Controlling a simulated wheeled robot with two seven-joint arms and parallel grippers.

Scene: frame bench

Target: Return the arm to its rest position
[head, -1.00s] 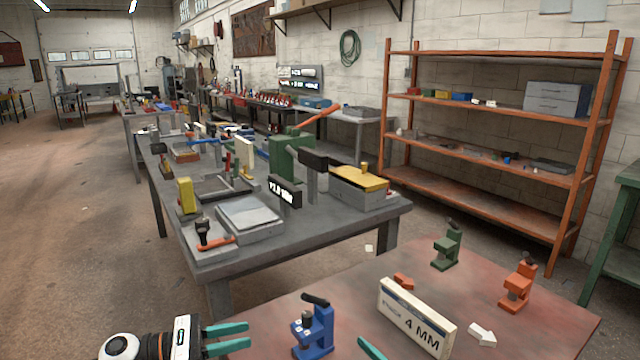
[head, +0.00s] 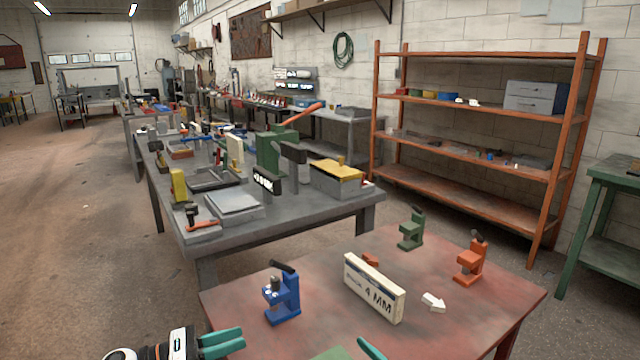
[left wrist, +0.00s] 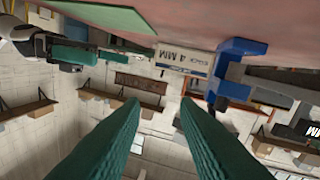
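My left gripper (head: 240,342) shows at the lower left edge of the head view, its teal fingers apart and nothing between them. In the left wrist view the same two fingers (left wrist: 158,105) stand apart with an empty gap. One teal fingertip of my right gripper (head: 371,348) shows at the bottom edge of the head view. Part of it also shows in the left wrist view (left wrist: 73,56), where its opening is unclear. Both grippers are apart from the small blue press (head: 283,298) on the red-brown table (head: 450,310).
The table also bears a "4 MM" sign block (head: 374,287), a green press (head: 411,232), an orange press (head: 470,262) and a white arrow (head: 433,301). A grey bench (head: 290,222) with tools stands behind. An orange shelf (head: 470,120) is at the right. Floor is open at the left.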

